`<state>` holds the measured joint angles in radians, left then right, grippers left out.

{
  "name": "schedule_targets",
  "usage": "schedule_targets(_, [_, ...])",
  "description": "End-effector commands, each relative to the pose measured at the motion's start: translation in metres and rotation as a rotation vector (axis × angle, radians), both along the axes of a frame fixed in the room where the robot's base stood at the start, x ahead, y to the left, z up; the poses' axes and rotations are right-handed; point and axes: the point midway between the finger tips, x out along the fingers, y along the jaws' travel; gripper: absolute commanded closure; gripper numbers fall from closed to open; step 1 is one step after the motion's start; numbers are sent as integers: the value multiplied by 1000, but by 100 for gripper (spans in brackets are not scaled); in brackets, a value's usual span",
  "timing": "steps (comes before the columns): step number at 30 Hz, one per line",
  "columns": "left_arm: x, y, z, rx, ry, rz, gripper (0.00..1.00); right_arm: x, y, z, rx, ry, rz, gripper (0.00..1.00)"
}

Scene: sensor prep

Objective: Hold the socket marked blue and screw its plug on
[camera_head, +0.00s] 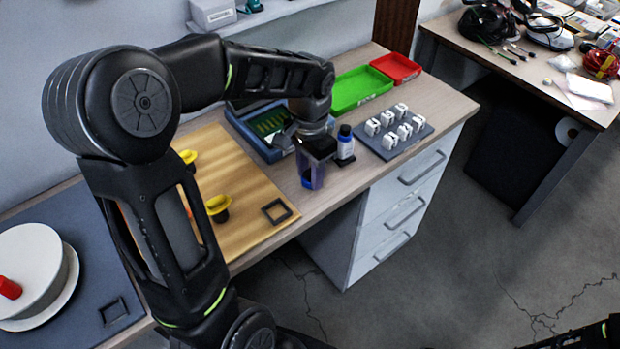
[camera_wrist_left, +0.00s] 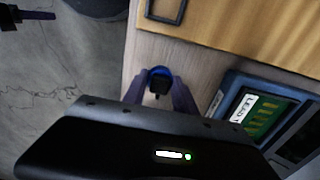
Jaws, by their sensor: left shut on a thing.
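My left gripper (camera_head: 312,178) is over the wooden table's front edge, right of the tan board. It is shut on a small blue-and-black part (camera_head: 307,181), which looks like the blue-marked socket. In the left wrist view this part (camera_wrist_left: 159,78) shows a blue rim around a black middle, between the two fingertips (camera_wrist_left: 160,92). The fingers hide its sides. Two yellow-topped parts with dark bodies, one nearer (camera_head: 217,207) and one farther (camera_head: 188,157), stand on the board. I cannot make out a separate blue plug.
The tan board (camera_head: 245,180) has a dark square outline. A blue-framed case (camera_head: 250,135), a small bottle (camera_head: 345,142), a grey rack (camera_head: 415,143) of white pieces, a green tray (camera_head: 361,87) and a red tray (camera_head: 397,68) lie behind. A white round stand (camera_head: 35,265) is at left.

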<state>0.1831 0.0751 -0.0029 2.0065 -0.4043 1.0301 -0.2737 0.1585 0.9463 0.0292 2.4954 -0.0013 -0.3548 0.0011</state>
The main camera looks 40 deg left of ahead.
Motion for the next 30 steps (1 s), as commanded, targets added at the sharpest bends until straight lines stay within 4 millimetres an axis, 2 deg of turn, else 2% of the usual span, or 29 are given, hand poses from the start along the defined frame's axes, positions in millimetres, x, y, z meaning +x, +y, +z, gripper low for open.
schedule_targets(6, [1, 0, 42, 0, -4, 0, 100, 0, 0, -3, 0, 0, 0, 64])
schedule_targets(12, [1, 0, 69, -1, -2, 0, 100, 0, 0, -3, 0, 0, 0, 64])
schedule_targets(16, [0, 0, 75, -1, -1, 0, 100, 0, 0, -3, 0, 0, 0, 64])
schedule_targets(30, [0, 0, 75, -1, 0, 0, 100, 0, 0, -3, 0, 0, 0, 64])
